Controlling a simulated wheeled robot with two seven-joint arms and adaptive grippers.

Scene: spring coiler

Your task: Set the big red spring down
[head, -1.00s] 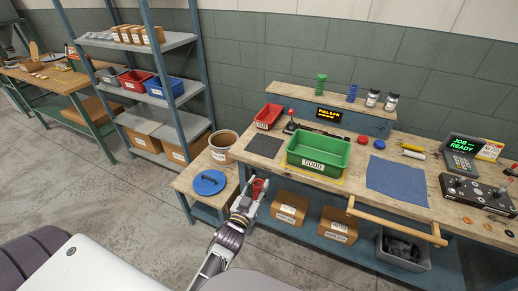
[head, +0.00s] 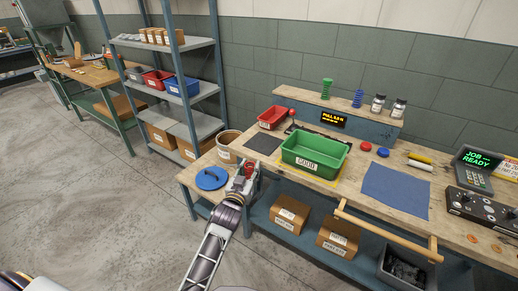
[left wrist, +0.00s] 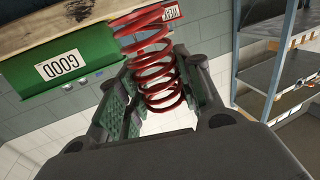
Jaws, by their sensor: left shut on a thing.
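My left gripper (head: 242,178) is shut on the big red spring (left wrist: 152,62), whose coils stand between the fingers in the left wrist view. In the head view the spring is a small red patch (head: 239,181), mostly hidden by the gripper. The gripper is near the bench's left front corner, beside the low side table with a round blue pad (head: 211,178). I cannot tell whether the spring touches anything below. My right gripper is not in view.
The green GOOD bin (head: 315,154) stands on the bench, right of a dark mat (head: 263,143) and near a red bin (head: 272,117). A round tub (head: 228,144) stands behind the blue pad. Steel shelves (head: 180,45) rise behind at left.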

